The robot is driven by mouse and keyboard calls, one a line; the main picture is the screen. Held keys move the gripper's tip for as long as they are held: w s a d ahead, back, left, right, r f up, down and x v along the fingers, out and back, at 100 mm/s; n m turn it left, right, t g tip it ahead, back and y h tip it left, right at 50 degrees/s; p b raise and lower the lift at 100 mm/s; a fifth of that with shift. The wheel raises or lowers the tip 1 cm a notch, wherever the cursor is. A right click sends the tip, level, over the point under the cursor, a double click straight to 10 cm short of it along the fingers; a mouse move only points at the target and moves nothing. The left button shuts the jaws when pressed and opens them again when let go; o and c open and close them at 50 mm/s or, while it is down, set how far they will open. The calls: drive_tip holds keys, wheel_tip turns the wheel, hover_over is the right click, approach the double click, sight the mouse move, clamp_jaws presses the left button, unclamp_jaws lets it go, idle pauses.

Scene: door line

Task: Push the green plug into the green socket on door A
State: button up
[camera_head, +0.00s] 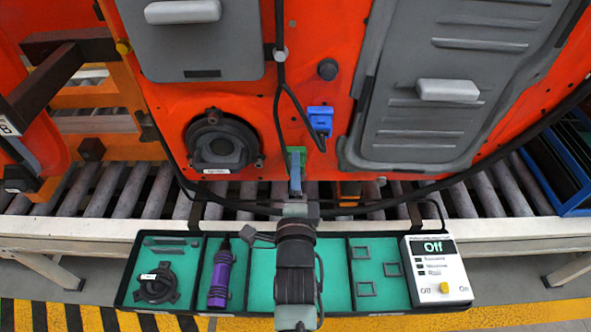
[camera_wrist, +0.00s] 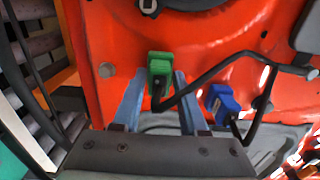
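A green plug piece (camera_wrist: 160,67) with a black cable shows against the orange door panel in the wrist view, between the tips of my gripper's two blue fingers (camera_wrist: 159,77). In the head view the green piece (camera_head: 297,155) is just above my gripper (camera_head: 296,187), which points at the door. The fingers stand apart on either side of the green piece; I cannot tell whether they touch it. The green socket cannot be told apart from the green piece, so I cannot see whether they are joined.
A blue connector (camera_head: 320,119) with its cable sits on the door, right of the green piece; it also shows in the wrist view (camera_wrist: 222,101). A round black part (camera_head: 222,143) is at left. A tray (camera_head: 210,312) and a box reading Off (camera_head: 436,270) lie in front.

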drive_tip(key=shift+o, duration=1.2)
drive_tip(key=s+b, duration=0.3)
drive_tip(key=s, duration=2.2)
drive_tip(key=shift+s+b, duration=0.2)
drive_tip(key=shift+b, duration=0.2)
